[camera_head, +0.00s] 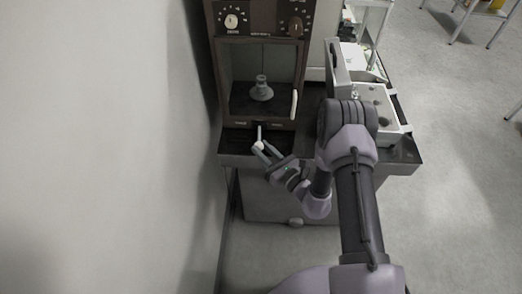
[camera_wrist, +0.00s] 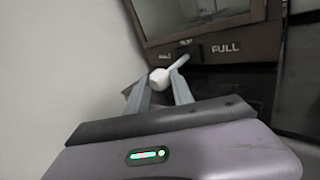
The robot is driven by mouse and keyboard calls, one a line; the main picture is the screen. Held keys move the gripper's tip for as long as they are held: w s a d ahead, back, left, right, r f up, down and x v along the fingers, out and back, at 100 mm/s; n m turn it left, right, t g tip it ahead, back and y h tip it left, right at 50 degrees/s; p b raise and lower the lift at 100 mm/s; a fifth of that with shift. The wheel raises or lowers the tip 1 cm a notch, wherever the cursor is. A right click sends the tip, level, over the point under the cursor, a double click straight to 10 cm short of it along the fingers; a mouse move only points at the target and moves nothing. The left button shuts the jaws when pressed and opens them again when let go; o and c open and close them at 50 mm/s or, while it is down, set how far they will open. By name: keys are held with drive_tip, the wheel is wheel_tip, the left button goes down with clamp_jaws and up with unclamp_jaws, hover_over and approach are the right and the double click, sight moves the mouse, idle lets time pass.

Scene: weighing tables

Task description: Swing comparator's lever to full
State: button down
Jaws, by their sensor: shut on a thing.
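The comparator (camera_head: 221,60) is a dark brown cabinet with a windowed chamber, at the top centre-left of the head view. Its white lever (camera_head: 259,131) sticks out from the front under the window, between two small labels. In the wrist view the lever (camera_wrist: 176,65) slants down and left to a round white knob, and the FULL label (camera_wrist: 226,48) is to the right of the lever's base. My gripper (camera_head: 261,151) is shut on the lever at its knob; both fingers flank the knob in the wrist view (camera_wrist: 161,82).
A grey weight (camera_head: 262,90) stands inside the chamber. A grey box-like instrument (camera_head: 384,104) stands on the table right of my arm. A wall (camera_head: 100,150) closes the left side.

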drive_tip(key=shift+d+n+g+y, duration=0.4)
drive_tip(key=shift+y, duration=0.1)
drive_tip(key=c, duration=1.1)
unclamp_jaws()
drive_tip(key=p+v, duration=0.3)
drive_tip(key=v, duration=1.4)
drive_tip(key=shift+s+d+r, duration=0.1)
